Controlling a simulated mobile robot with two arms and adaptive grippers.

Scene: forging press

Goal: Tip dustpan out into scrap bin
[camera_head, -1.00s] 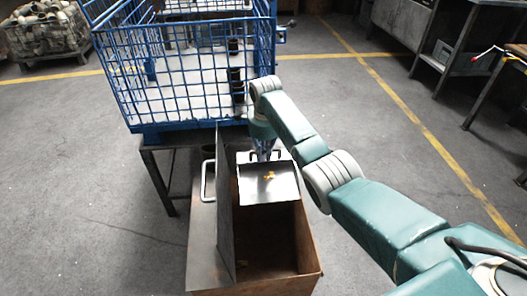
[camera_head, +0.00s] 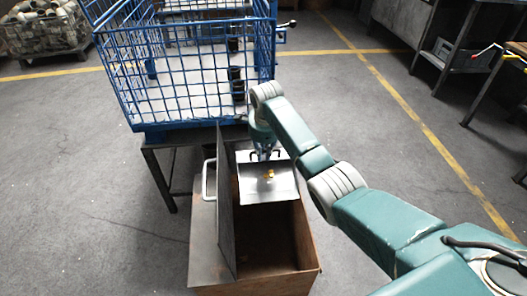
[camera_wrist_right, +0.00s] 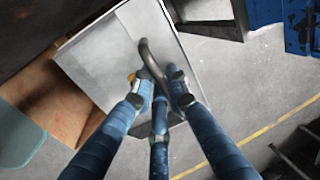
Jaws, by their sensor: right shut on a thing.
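My right gripper (camera_head: 264,150) is shut on the handle of the metal dustpan (camera_head: 254,191), above the back part of the scrap bin. The dustpan's front edge points toward the bin's near side, and a small orange-yellow piece of scrap (camera_head: 269,174) lies on the pan. In the right wrist view the blue fingers (camera_wrist_right: 164,85) close around the curved dark handle (camera_wrist_right: 151,62) over the grey pan (camera_wrist_right: 110,55). The scrap bin (camera_head: 308,255) is a rusty brown open box with its lid (camera_head: 226,205) raised at the left. My left gripper is out of view.
A blue wire cage (camera_head: 190,75) stands on a dark table (camera_head: 155,160) behind the bin. A bin of parts (camera_head: 42,30) is at the far left, and workbenches (camera_head: 450,60) are at the far right. The floor left of the bin is clear.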

